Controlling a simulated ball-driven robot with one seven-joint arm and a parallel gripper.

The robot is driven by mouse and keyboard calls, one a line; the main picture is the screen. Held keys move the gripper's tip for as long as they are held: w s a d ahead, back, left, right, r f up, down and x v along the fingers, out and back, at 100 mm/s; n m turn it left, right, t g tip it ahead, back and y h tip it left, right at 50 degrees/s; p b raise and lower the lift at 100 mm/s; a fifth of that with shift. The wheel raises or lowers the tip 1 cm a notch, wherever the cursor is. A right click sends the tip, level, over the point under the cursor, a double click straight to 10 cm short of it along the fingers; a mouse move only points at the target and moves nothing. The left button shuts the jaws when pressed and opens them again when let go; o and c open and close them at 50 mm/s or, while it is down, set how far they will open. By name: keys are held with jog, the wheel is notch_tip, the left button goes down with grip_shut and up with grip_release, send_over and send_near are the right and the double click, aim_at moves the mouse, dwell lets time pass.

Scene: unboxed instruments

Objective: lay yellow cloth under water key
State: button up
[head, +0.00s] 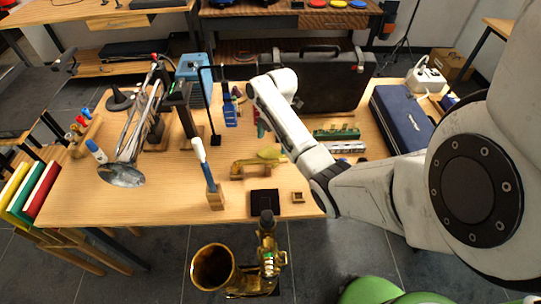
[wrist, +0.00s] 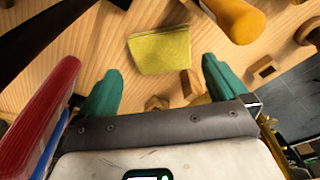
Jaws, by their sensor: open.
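The yellow cloth (wrist: 160,50) lies flat on the wooden table, beyond my fingertips in the wrist view. In the head view a yellow patch, likely the cloth (head: 270,154), shows beside a brass tube piece (head: 240,166) on the table. The water key is too small to make out. My gripper (wrist: 160,82) is open and empty, its two green fingers apart, with the cloth ahead of the gap. In the head view my arm partly hides the gripper. Small brownish pieces (wrist: 190,84) show between the fingers, and I cannot tell whether they belong to the brass piece.
A dark square pad (head: 264,197) and a small wooden block (head: 297,197) lie near the front edge. A brush (head: 203,165) stands upright left of the brass piece. A large brass horn (head: 212,268) stands in front. A black case (head: 320,85) stands behind.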

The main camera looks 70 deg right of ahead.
aim_at(271, 154)
jog(key=shift+w+a+f+p, duration=0.1)
jog(key=shift+a+f+p, duration=0.15)
jog(key=shift+f, duration=1.05)
jog(key=shift+a+f+p, duration=0.15)
jog(key=shift+a+f, duration=0.15)
jog(key=shift+f, duration=1)
jog(key=c, duration=0.8)
jog(key=shift+r, duration=0.15)
jog(key=shift+r+p, duration=3)
jog(key=shift+r, duration=5.9)
